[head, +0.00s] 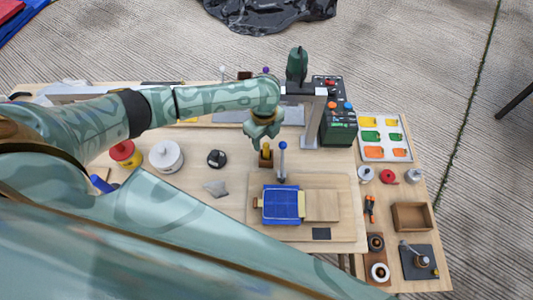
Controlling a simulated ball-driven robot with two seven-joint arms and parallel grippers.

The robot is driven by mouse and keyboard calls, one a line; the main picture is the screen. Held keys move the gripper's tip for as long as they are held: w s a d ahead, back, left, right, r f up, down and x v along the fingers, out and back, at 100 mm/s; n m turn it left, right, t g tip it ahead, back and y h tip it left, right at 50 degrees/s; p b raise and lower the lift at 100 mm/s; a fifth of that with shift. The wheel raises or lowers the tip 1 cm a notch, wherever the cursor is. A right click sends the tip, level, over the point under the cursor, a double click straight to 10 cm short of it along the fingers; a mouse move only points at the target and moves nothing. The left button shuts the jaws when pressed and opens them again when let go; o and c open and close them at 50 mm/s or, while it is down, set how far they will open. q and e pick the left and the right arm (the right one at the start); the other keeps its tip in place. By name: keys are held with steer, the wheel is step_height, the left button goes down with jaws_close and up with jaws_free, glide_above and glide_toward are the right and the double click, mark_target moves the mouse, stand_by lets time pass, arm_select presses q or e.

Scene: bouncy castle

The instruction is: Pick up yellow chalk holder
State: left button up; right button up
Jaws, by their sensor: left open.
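My left gripper (262,137) is open and hangs over the middle of the table, fingers pointing down. Just below its fingertips stands a small yellow and dark-brown object (266,157), which looks like the yellow chalk holder. Its top is close to the fingers; I cannot tell whether they touch or straddle it. My left arm reaches in from the left across the back of the table. My right gripper is not in view.
A blue-handled lever (282,160) stands right beside the holder, behind a blue block (282,204) on a wooden board (344,203). A grey post (313,120) rises to the right. A white pot (166,156) and a black knob (216,158) stand left.

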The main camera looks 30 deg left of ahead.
mark_target(266, 144)
arm_select(q)
steer(key=f, duration=0.1)
steer(key=f+b, duration=0.1)
steer(key=f, duration=0.1)
steer(key=f+b, duration=0.1)
steer(key=f, duration=0.1)
steer(key=shift+w+d+f, duration=0.15)
steer(key=shift+w, duration=0.2)
jaws_close()
step_height(266, 144, up, 18)
steer(key=p, duration=0.6)
